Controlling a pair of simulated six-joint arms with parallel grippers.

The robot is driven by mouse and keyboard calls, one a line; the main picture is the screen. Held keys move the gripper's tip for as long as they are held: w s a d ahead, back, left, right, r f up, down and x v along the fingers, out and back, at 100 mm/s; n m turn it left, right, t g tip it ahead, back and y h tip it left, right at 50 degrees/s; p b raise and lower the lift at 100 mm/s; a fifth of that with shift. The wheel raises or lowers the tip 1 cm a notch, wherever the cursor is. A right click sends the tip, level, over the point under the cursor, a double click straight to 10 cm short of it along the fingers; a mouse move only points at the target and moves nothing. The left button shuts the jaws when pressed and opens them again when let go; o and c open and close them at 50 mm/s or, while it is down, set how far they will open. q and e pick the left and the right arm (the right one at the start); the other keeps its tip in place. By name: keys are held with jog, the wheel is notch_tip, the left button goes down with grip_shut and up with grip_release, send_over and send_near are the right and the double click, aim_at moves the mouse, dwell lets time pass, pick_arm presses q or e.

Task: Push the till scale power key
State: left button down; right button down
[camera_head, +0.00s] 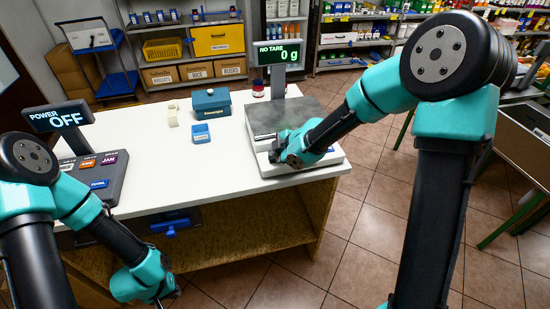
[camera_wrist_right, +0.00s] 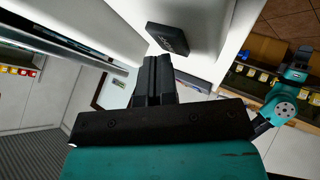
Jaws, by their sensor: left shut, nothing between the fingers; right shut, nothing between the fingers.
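The till scale (camera_head: 262,118) stands at the right end of the white counter, with a grey weighing plate and a pale front panel. Its raised display (camera_head: 279,53) reads "NO TARE" and "0 g". My right gripper (camera_head: 274,157) is at the front left of the scale, shut and empty, and hides part of the panel. In the right wrist view, the shut fingers (camera_wrist_right: 156,62) point at a dark key (camera_wrist_right: 170,38) on a white surface. Its lettering is too small to read. I cannot tell whether they touch. My left gripper (camera_head: 165,298) hangs low before the counter, shut and empty.
A till (camera_head: 97,178) with coloured keys stands at the counter's left; its display (camera_head: 58,117) reads "POWER OFF". A blue box (camera_head: 211,103) and a small blue holder (camera_head: 201,133) sit mid-counter. The white counter (camera_head: 190,180) is clear at its front.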

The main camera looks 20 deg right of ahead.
jog(key=shift+f, duration=0.15)
dwell(0.4)
jog(key=shift+r, duration=0.55)
jog(key=shift+r, duration=3)
